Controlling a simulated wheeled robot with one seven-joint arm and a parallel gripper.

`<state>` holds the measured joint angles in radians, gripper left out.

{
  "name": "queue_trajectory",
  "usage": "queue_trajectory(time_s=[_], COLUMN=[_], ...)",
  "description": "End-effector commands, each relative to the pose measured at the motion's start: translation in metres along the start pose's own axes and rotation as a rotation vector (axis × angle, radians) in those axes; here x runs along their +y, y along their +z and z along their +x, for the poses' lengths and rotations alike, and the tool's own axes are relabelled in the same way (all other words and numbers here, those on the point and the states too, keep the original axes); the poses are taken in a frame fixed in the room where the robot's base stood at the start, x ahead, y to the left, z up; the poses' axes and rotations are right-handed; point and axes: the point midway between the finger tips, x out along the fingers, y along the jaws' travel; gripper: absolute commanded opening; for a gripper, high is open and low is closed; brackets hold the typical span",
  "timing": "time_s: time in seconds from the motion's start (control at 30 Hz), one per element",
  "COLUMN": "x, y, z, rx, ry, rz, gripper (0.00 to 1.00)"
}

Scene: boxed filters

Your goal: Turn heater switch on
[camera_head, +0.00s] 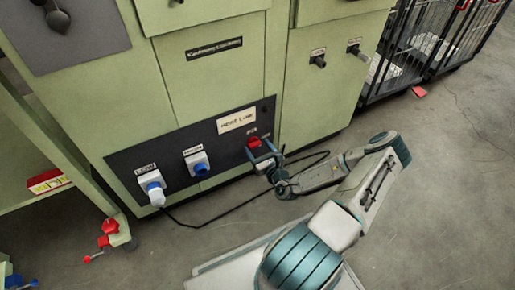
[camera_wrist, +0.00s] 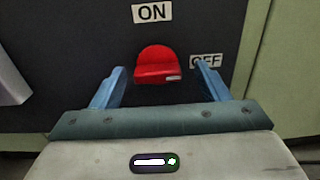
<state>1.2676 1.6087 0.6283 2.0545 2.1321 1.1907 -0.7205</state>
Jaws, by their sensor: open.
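The heater switch is a red knob (camera_wrist: 158,64) on a black panel (camera_head: 190,155) low on the green machine. In the wrist view an ON label (camera_wrist: 151,13) is above the knob and an OFF label (camera_wrist: 206,61) is to its right, partly hidden by a finger. The knob also shows in the head view (camera_head: 253,142). My gripper (camera_wrist: 150,84) is open, with its blue fingers apart on the left and right of the knob. I cannot tell whether either finger touches it. In the head view my gripper (camera_head: 264,155) is at the panel's right part.
Two blue-and-white sockets, one plugged (camera_head: 151,186) with a black cable and one without a plug (camera_head: 197,162), sit left on the panel. The cable lies on the floor near my arm. Black wire cages (camera_head: 410,50) stand at the right.

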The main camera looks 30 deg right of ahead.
Motion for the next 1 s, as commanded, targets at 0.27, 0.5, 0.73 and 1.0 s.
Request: queue_trajectory(time_s=[0.27,0.5,0.73,1.0], x=[0.0032,0.0029,0.0032,0.0042], y=[0.0001,0.0012,0.0048,0.0071], z=[0.0008,0.0007,0.0006,0.0003], rx=[0.0,0.0,0.001,0.003], ry=[0.006,0.006,0.006,0.007], rz=[0.0,-0.008,-0.084,-0.289], gripper=[0.25,0.24,0.24,0.24])
